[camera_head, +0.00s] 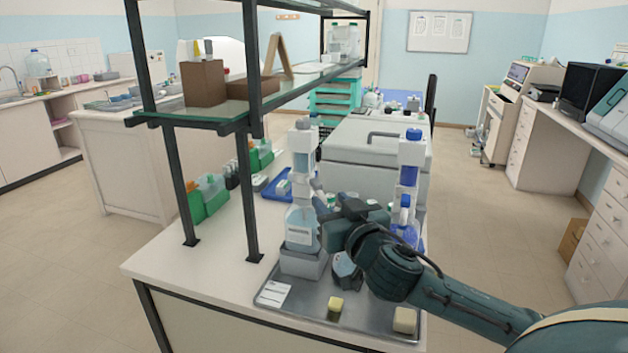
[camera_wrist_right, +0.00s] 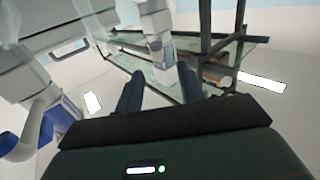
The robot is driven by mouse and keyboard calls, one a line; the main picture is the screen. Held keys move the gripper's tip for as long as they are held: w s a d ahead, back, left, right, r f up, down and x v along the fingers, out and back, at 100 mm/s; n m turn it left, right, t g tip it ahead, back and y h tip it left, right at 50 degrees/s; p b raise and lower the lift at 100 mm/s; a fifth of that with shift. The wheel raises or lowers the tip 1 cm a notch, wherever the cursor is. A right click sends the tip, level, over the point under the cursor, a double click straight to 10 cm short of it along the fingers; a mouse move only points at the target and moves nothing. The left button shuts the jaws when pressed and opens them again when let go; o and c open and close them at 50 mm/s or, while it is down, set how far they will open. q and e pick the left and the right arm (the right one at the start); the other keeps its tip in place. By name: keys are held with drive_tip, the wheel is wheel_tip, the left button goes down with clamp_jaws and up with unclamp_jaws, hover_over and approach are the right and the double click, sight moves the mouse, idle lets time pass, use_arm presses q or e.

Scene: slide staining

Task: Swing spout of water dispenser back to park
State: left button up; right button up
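The water dispenser (camera_head: 301,228) is a clear bottle with a pale label, standing on a grey block, with a tall white column and grey cap above it. My right gripper (camera_head: 323,208) comes in from the right, at the bottle's right side near its upper part. In the right wrist view its two dark fingers (camera_wrist_right: 159,88) are apart with a gap between them. A white upright part (camera_wrist_right: 157,30) shows beyond the gap. The spout cannot be told apart clearly; the gripper may hide it. I cannot tell whether the fingers touch the dispenser. My left gripper is not in view.
A second dispenser with a blue cap (camera_head: 409,160) stands behind my right arm. The shelf frame (camera_head: 250,180) stands close on the left. A white box (camera_head: 370,150) is behind.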

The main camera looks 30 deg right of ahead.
sight(319, 189)
drive_tip(key=w, duration=0.2)
drive_tip(key=w+d+p, duration=0.1)
drive_tip(key=w, duration=0.2)
drive_tip(key=w+p, duration=0.1)
drive_tip(key=w, duration=0.2)
drive_tip(key=shift+w+d, duration=0.15)
drive_tip(key=shift+d, duration=0.1)
clamp_jaws()
